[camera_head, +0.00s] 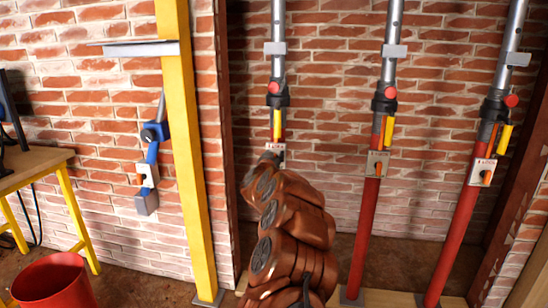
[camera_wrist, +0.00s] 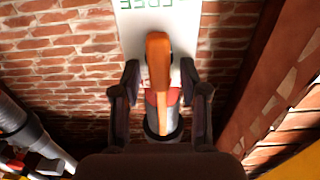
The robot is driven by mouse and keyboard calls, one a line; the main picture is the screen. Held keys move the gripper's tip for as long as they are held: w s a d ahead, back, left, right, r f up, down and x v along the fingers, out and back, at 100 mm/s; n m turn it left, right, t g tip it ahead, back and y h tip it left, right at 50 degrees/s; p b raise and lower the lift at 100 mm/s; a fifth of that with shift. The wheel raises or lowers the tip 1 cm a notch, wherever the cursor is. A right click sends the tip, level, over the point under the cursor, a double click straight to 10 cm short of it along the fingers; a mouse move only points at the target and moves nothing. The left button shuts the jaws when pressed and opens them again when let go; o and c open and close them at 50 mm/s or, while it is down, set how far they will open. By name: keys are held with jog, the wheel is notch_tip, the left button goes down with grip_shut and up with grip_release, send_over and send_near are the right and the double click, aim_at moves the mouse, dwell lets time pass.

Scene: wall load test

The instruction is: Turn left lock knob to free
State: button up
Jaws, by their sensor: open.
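The left lock knob (camera_wrist: 158,55) is an orange bar in the wrist view, standing lengthwise up the picture on a white plate (camera_wrist: 130,20) with green upside-down letters that seem to read FREE. My gripper (camera_wrist: 160,70) is open, with one finger on each side of the knob. Gaps show between the fingers and the knob. In the head view my gripper (camera_head: 268,159) is at the plate of the left prop (camera_head: 277,95), and my arm hides the knob and the lower prop.
A middle prop (camera_head: 365,225) and a right prop (camera_head: 457,235) stand to the right, each with a plate and orange knob. A yellow post (camera_head: 185,130), a blue device (camera_head: 154,132), a red bucket (camera_head: 55,282) and a wooden table (camera_head: 30,165) are left.

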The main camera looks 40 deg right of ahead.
grip_shut()
dwell(0.3)
jog(key=shift+f+m, duration=0.15)
jog(key=shift+m, duration=0.15)
jog(key=m, duration=0.1)
jog(key=m+b, duration=0.1)
jog(key=m, duration=0.1)
jog(key=m+b, duration=0.1)
jog(key=m, duration=0.1)
jog(key=shift+s+d+f, duration=0.25)
jog(key=shift+s, duration=0.15)
jog(key=shift+s+d+f+m+b, duration=0.1)
jog(key=shift+f+m+b, duration=0.15)
jog(key=shift+m+b, duration=1.45)
jog(key=shift+s+d+f+m+b, duration=0.25)
jog(key=shift+m+b, duration=0.6)
jog(key=shift+m, duration=1.5)
jog(key=shift+a+f+m+b, duration=0.15)
jog(key=shift+f+m+b, duration=0.15)
jog(key=shift+m+b, duration=1.4)
jog(key=shift+r+m+p, duration=0.1)
jog(key=shift+m+p, duration=0.2)
jog(key=shift+m, duration=0.25)
